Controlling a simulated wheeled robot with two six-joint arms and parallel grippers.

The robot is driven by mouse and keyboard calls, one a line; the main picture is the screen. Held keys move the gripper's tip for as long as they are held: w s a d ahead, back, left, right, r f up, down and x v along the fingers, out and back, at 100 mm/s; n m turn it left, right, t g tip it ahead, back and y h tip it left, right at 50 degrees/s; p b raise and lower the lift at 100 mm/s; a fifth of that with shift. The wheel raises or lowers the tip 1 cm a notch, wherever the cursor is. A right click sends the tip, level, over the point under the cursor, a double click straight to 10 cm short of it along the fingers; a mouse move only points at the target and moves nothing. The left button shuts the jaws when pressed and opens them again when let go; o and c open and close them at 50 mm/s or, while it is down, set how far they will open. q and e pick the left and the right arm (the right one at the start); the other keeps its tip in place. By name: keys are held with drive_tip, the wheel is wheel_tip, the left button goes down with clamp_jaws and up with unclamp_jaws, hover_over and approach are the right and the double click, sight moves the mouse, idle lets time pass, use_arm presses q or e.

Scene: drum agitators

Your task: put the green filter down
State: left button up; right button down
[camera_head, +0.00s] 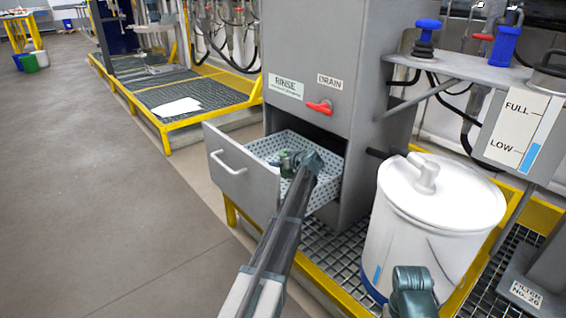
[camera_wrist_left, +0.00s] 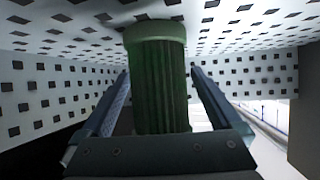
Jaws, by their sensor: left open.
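The green filter (camera_wrist_left: 160,90) is a ribbed cylinder with a smooth rim at its top in the left wrist view. It shows small in the head view (camera_head: 285,164), inside the white perforated basket (camera_head: 264,147) of the open grey drawer (camera_head: 238,180). My left gripper (camera_head: 293,158) reaches into the drawer. Its jaws are open, one finger on each side of the filter, with a gap visible on both sides. The filter's lower end is hidden behind the gripper body in the wrist view. My right gripper's fingers do not show.
The drawer pulls out of a grey cabinet (camera_head: 350,70) with a red drain handle (camera_head: 320,107). A white lidded drum (camera_head: 425,235) stands on the grating to the right. A yellow frame edge (camera_head: 310,270) runs along the front. The floor (camera_head: 110,210) at left is clear.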

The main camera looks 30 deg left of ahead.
use_arm(q)
drive_tip(key=p+v, duration=0.3)
drive_tip(key=v, duration=0.4)
drive_tip(key=shift+s+r, duration=0.1)
drive_tip(key=shift+r, duration=0.05)
drive_tip(key=shift+d, duration=0.2)
